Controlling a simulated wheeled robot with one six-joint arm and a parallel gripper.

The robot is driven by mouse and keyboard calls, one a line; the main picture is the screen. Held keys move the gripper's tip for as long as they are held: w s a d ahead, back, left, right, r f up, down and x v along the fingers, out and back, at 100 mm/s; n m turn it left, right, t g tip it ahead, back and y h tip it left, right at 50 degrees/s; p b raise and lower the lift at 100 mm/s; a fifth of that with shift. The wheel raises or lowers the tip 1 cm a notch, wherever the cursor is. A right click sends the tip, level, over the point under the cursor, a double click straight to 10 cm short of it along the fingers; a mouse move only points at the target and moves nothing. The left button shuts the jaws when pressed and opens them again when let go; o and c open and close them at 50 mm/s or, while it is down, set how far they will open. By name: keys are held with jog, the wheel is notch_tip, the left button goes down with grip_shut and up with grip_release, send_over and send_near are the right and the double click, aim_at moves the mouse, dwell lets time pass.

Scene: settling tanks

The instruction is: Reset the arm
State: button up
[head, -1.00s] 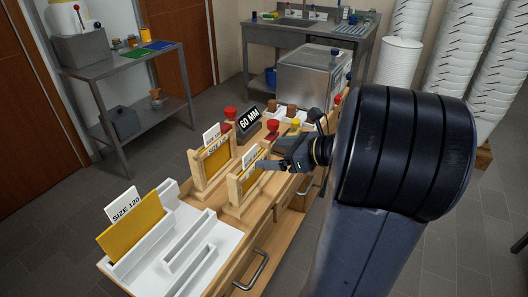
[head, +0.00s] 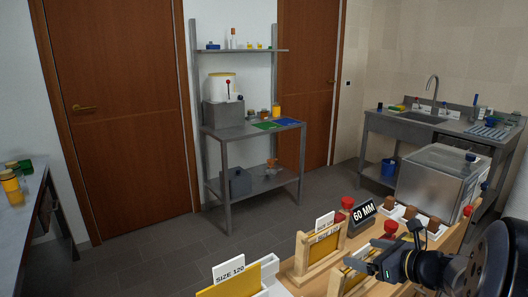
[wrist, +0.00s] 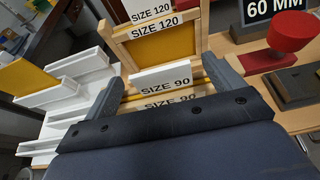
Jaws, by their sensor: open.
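My gripper (head: 382,268) is at the lower right of the head view, beside the nearer wooden frame (head: 338,281) on the wooden bench. In the wrist view my gripper (wrist: 163,70) is open, its two dark fingers wide apart. Between and beyond the fingers is a white SIZE 90 card (wrist: 165,80) on the nearer frame, with no finger seen closed on it. The farther wooden frame (wrist: 203,30) holds a yellow panel and SIZE 120 labels. The lower part of the nearer frame is hidden by my gripper.
A white tray (wrist: 92,92) with a yellow panel stands left of the frames. A red knob (wrist: 290,32) and a 60 MM sign (head: 363,211) stand to the right. A metal box (head: 435,180) is behind. Open floor (head: 180,255) lies left of the bench.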

aim_at(362, 252)
jog(key=x, duration=0.3)
jog(key=shift+w+a+r, duration=0.1)
jog(key=shift+w+a, duration=0.1)
jog(key=shift+w, duration=0.15)
jog(key=shift+s+r+p, duration=0.1)
jog(key=shift+r+p, duration=0.25)
jog(key=shift+p, duration=0.05)
